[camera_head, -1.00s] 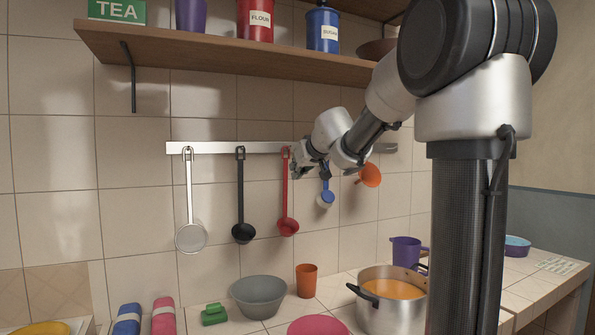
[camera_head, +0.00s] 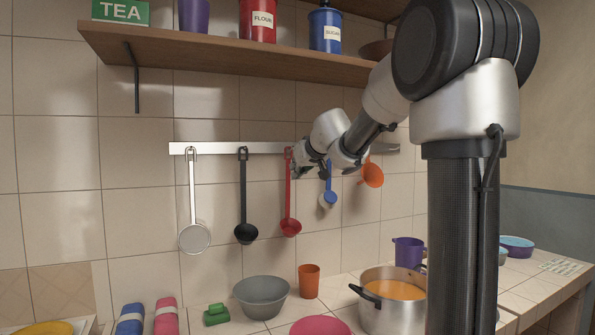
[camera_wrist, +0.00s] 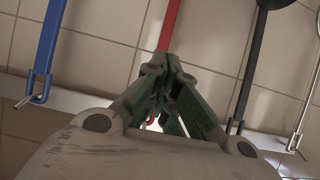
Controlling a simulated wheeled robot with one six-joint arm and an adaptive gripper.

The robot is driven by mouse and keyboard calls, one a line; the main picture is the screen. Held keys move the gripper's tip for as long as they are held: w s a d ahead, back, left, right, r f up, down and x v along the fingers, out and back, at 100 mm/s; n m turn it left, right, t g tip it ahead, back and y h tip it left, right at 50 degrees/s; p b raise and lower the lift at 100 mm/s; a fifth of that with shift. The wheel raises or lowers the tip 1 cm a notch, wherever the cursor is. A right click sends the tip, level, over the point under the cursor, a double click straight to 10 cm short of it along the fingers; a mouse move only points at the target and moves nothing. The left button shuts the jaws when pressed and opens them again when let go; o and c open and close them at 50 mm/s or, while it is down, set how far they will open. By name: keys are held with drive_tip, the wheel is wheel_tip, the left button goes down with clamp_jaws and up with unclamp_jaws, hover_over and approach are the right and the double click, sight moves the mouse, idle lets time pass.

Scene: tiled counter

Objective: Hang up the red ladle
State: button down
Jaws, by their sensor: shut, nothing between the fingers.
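The red ladle (camera_head: 289,205) hangs upright below the metal rail (camera_head: 230,149) on the tiled wall, bowl down, between a black ladle and a blue-handled utensil. Its handle (camera_wrist: 170,25) also shows in the wrist view, running behind my fingertips, which hide its upper end. My gripper (camera_head: 297,172) is close to the upper part of this handle, just to its right in the head view. In the wrist view my gripper (camera_wrist: 165,75) has its fingers together with nothing held. Whether they touch the handle I cannot tell.
A strainer (camera_head: 194,238), a black ladle (camera_head: 245,233), a blue-handled utensil (camera_head: 330,197) and an orange funnel (camera_head: 372,175) hang along the rail. A wooden shelf (camera_head: 200,50) is above. A grey bowl (camera_head: 262,297), an orange cup (camera_head: 308,281) and a pot (camera_head: 390,315) stand below.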

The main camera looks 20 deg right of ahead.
sight(289, 171)
drive_tip(key=shift+w, duration=1.95)
drive_tip(key=shift+s, duration=1.55)
idle(2.2)
drive_tip(key=shift+s, duration=2.5)
